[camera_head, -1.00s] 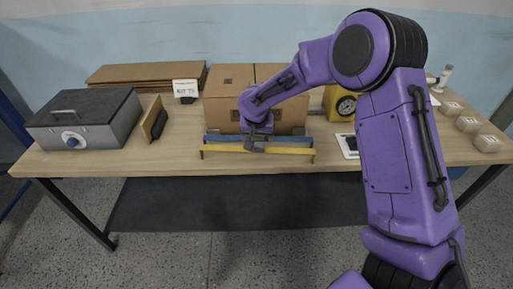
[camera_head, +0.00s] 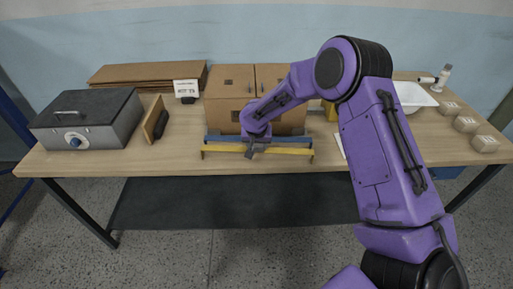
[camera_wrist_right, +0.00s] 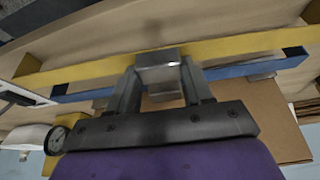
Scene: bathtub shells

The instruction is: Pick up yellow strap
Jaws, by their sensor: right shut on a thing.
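The yellow strap (camera_head: 292,152) is a long thin bar with down-turned ends near the front edge of the table. It also crosses the right wrist view (camera_wrist_right: 240,46). A similar blue strap (camera_head: 286,139) lies just behind it, close alongside, and shows in the wrist view (camera_wrist_right: 256,67). My right gripper (camera_head: 251,151) is at the middle of the yellow strap, shut on it. In the wrist view its fingers (camera_wrist_right: 158,62) meet over the strap and hide its middle part. I cannot tell whether the strap is off the table. My left gripper is not in view.
A cardboard box (camera_head: 230,85) stands right behind the straps. A grey box with a dial (camera_head: 88,120) and a wood-backed brush (camera_head: 153,118) stand at left. A white basin (camera_head: 414,96) and small boxes (camera_head: 466,123) are at right. The table's front left is clear.

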